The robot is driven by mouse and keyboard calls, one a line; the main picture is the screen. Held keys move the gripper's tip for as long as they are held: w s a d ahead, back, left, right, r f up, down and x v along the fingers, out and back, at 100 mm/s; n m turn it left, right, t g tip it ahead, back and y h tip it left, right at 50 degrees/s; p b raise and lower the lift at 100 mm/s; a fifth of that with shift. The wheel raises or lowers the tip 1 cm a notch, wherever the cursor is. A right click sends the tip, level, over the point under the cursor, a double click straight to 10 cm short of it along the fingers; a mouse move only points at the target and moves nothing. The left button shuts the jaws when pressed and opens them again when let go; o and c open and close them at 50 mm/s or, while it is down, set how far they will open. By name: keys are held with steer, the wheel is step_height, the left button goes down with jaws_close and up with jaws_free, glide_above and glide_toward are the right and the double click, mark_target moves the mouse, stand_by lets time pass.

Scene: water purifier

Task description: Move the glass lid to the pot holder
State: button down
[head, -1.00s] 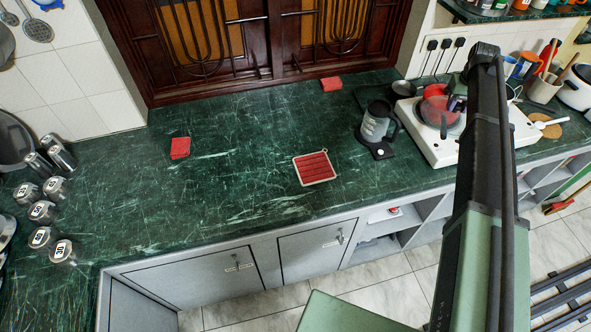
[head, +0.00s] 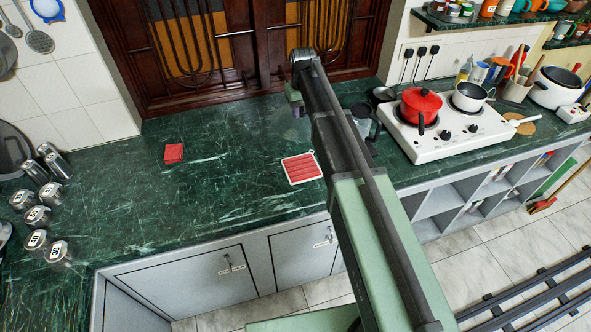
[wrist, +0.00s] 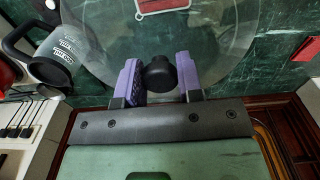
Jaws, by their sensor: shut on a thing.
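The glass lid (wrist: 222,45) is a clear disc with a black knob (wrist: 160,73). My gripper (wrist: 161,76), with purple fingers, is shut on the knob in the wrist view and holds the lid above the green counter. In the head view the lid (head: 286,128) is only a faint outline left of my arm. The pot holder (head: 302,168) is a red square with a pale border, flat on the counter, nearer the front edge than the lid. It also shows at the top of the wrist view (wrist: 160,4), near the lid's far rim.
A white stove (head: 445,135) bears a red pot (head: 421,104) and a saucepan (head: 470,95). A red block (head: 174,153) lies at left; several canisters (head: 38,215) stand beyond. The counter between is clear.

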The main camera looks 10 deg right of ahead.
steer(key=shift+s+f, duration=0.15)
steer(key=shift+s, duration=0.8)
steer(key=b, duration=2.1)
glide_above(302, 167)
step_height(302, 167, down, 21)
steer(key=shift+r, duration=0.2)
steer(key=shift+r+p, duration=0.3)
steer(key=shift+p, duration=0.2)
steer(key=shift+f, duration=0.2)
steer(key=c, duration=0.8)
jaws_free()
steer(key=shift+r, duration=0.15)
